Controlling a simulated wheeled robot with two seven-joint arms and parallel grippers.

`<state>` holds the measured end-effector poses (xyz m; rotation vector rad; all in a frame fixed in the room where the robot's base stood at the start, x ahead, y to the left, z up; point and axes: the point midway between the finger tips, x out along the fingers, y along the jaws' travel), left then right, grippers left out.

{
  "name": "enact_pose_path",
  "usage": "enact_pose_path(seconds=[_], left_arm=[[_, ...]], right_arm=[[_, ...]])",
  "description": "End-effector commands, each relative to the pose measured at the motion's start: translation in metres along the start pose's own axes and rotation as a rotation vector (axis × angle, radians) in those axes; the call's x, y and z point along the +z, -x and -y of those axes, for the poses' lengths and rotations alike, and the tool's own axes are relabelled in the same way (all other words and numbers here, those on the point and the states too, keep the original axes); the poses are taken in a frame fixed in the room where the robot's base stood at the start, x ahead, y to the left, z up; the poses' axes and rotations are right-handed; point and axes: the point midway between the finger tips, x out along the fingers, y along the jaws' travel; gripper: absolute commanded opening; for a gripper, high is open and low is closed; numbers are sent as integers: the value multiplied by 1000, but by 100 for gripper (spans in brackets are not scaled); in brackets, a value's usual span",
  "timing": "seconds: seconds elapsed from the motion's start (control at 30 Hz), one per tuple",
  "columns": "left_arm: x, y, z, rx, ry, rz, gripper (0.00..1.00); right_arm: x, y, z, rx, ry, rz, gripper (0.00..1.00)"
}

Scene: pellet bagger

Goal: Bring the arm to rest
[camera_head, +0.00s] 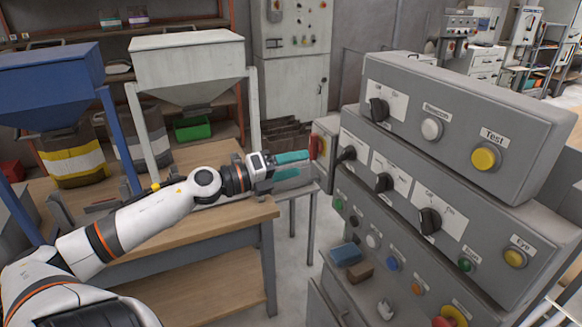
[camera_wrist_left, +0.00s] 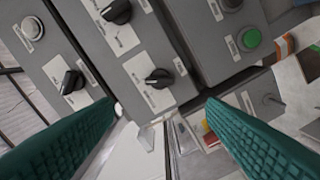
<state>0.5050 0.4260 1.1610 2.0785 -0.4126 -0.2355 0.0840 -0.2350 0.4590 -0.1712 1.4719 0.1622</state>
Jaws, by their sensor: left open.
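My left arm comes in from the left in the head view, stretched over the wooden table. My left gripper (camera_head: 302,164) has teal fingers, parted with nothing between them. Its tips are close to the left end of the grey control panel (camera_head: 545,120), by a red part (camera_head: 315,147) on a small box there. I cannot tell whether they touch it. In the left wrist view the two green fingers of the gripper (camera_wrist_left: 158,108) stand wide apart, with the panel's black knobs (camera_wrist_left: 158,78) beyond them. My right gripper is not in view.
The wooden table (camera_head: 225,222) lies under the arm. A white hopper (camera_head: 188,62) and a blue hopper (camera_head: 50,80) stand behind it. A blue block (camera_head: 346,254) lies on the panel's lower ledge. A grey cabinet (camera_head: 292,80) stands at the back.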

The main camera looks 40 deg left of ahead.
Motion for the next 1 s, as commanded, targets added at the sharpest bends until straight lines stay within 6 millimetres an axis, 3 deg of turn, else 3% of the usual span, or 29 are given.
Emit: enact_pose_path(seconds=[0.67, 0.77, 0.83, 1.0], left_arm=[[-1, 3, 5, -5, 13, -9, 65], [-6, 9, 32, -36, 87, -56, 65], [-10, 18, 67, -76, 184, -116, 65], [4, 55, 186, -215, 500, -310, 65]], right_arm=[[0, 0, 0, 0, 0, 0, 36], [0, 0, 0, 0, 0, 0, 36], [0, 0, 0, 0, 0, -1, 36], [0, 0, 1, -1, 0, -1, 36]])
